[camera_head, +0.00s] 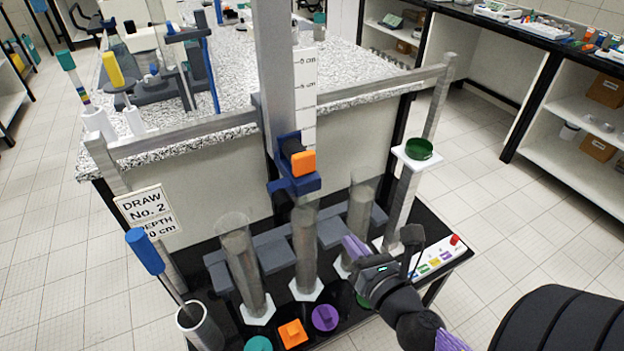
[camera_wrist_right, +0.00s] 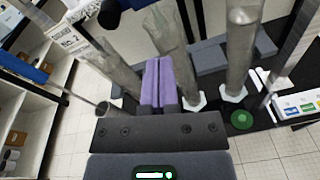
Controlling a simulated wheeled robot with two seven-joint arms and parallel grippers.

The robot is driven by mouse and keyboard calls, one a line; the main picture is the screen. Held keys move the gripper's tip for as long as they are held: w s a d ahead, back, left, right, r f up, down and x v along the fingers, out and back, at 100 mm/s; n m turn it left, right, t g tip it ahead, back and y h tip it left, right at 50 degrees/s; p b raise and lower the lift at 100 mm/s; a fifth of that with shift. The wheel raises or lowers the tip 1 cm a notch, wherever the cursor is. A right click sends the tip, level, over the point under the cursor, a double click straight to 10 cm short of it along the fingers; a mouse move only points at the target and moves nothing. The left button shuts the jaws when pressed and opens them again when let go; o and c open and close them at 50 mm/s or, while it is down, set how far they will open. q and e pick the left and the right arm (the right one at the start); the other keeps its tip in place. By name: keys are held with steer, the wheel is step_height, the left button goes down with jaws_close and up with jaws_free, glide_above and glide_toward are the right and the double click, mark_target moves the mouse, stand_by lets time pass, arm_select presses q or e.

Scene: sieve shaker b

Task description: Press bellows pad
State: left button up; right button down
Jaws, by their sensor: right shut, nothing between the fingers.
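No label shows which is the bellows pad. The green pad also shows in the right wrist view (camera_wrist_right: 241,119). My right gripper (camera_head: 353,245), with purple fingers, is shut and empty, above the base near the right-hand clear tube (camera_head: 361,215). Its shut fingers also show in the right wrist view (camera_wrist_right: 158,82). My left gripper is not in view.
Clear tubes of grey material (camera_head: 243,265) stand behind the pads. A vertical column (camera_head: 277,70) carries a blue carriage with an orange block (camera_head: 303,162). A white panel (camera_head: 432,257) has a red button.

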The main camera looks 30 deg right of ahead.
steer(key=r+n, duration=0.1)
steer(key=r+n+t, duration=0.1)
steer(key=r, duration=0.1)
steer(key=r+n, duration=0.1)
steer(key=r, duration=0.1)
steer(key=shift+a+t+y, duration=0.3)
steer(key=shift+w, duration=0.1)
steer(key=p, duration=0.2)
glide_toward(306, 167)
steer(key=w, duration=0.7)
steer(key=shift+w+d, duration=0.25)
steer(key=shift+d, duration=0.1)
